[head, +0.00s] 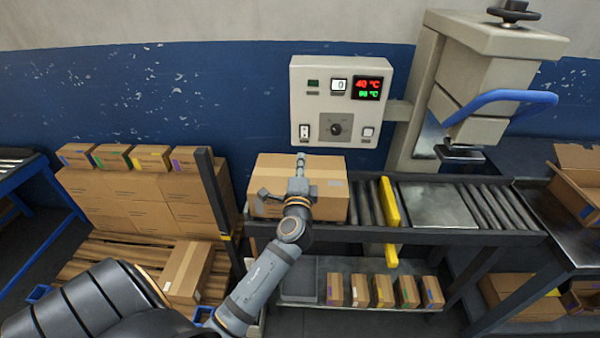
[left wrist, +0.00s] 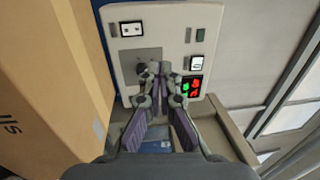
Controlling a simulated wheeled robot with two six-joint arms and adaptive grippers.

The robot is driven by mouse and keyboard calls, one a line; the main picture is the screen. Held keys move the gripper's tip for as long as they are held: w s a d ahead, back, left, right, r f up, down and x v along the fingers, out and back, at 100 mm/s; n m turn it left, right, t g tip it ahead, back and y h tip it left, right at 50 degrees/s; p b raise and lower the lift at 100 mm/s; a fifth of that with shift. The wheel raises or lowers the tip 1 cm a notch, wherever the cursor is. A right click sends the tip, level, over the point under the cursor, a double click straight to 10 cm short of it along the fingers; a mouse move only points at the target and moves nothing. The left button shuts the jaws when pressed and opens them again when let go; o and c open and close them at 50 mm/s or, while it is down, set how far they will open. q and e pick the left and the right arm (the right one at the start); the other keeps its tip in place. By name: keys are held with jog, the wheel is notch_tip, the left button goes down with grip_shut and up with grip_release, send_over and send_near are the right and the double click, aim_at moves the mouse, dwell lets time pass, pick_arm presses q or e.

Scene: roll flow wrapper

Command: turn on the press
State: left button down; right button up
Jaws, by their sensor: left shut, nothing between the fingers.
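The press (head: 480,65) stands at the right of the head view, with a blue handle and a black handwheel. Its grey control box (head: 313,77) is on the blue wall. The box has a lit counter reading 0, red and green temperature figures, a rocker switch (head: 304,131), a black knob (head: 336,127) and a pale button (head: 368,132). My left gripper (head: 300,158) is shut and empty, in front of a carton and below the switch. In the left wrist view, its fingertips (left wrist: 160,70) overlap the box near the knob (left wrist: 141,69). The switch (left wrist: 131,29) shows clear. Contact cannot be told.
A large carton (head: 330,178) sits on the roller conveyor (head: 480,205), just behind my left gripper. A yellow bar (head: 389,208) crosses the conveyor. Stacked cartons (head: 140,200) and a dark post (head: 213,190) stand left. Several small boxes (head: 383,290) line the shelf below.

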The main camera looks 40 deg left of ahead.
pick_arm(q)
jog(key=v, duration=0.2)
jog(key=r+v, duration=0.1)
jog(key=v, duration=0.1)
jog(key=shift+s, duration=0.1)
pick_arm(e)
jog(key=shift+s+d+f, duration=0.35)
jog(key=shift+s+d, duration=0.1)
jog(key=shift+s, duration=0.05)
jog(key=shift+w, duration=0.15)
pick_arm(q)
jog(key=shift+f, duration=0.15)
